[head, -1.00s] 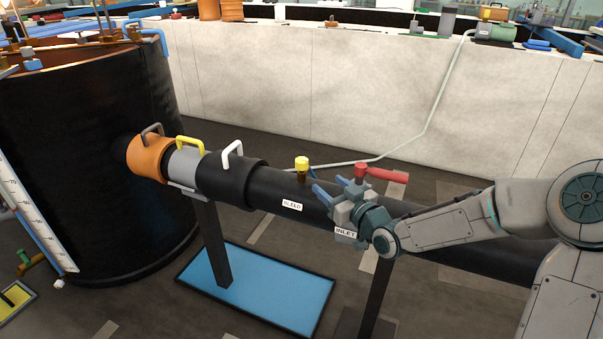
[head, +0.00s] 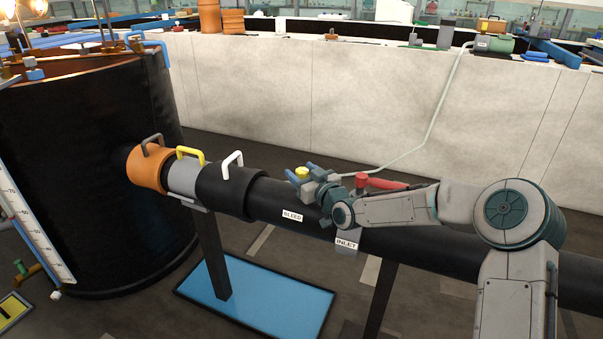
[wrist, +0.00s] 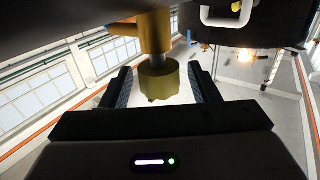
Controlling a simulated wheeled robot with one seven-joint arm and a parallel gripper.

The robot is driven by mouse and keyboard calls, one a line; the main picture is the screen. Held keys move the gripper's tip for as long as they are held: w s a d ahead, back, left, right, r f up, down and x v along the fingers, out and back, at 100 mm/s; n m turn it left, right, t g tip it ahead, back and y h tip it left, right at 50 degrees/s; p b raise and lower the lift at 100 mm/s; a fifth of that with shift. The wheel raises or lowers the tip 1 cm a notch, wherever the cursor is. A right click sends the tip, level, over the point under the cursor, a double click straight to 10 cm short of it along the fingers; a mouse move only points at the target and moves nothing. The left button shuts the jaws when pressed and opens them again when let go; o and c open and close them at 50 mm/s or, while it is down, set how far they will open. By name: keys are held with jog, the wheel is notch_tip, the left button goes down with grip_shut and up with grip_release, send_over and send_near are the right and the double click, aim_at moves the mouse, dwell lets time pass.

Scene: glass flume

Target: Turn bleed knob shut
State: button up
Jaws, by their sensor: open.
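The bleed knob is a yellow cap (head: 302,173) on top of the black pipe (head: 275,203), behind the white BLEED label (head: 292,215). My gripper (head: 304,172) is at the knob, its blue fingers on either side of it in the head view. In the wrist view the yellow knob (wrist: 158,80) sits between the two dark fingers of my open gripper (wrist: 160,88), with gaps showing on both sides. The knob's lower body is partly hidden by my gripper in the head view.
A red lever handle (head: 380,182) stands on the pipe by the INLET label (head: 346,244), close beside my arm. Orange, grey and black collars with handles (head: 232,166) lie to the left, joining a large black tank (head: 90,170). A blue tray (head: 255,300) lies below.

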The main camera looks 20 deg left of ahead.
jog(key=shift+a, duration=0.1)
jog(key=c, duration=1)
jog(key=shift+o, duration=0.3)
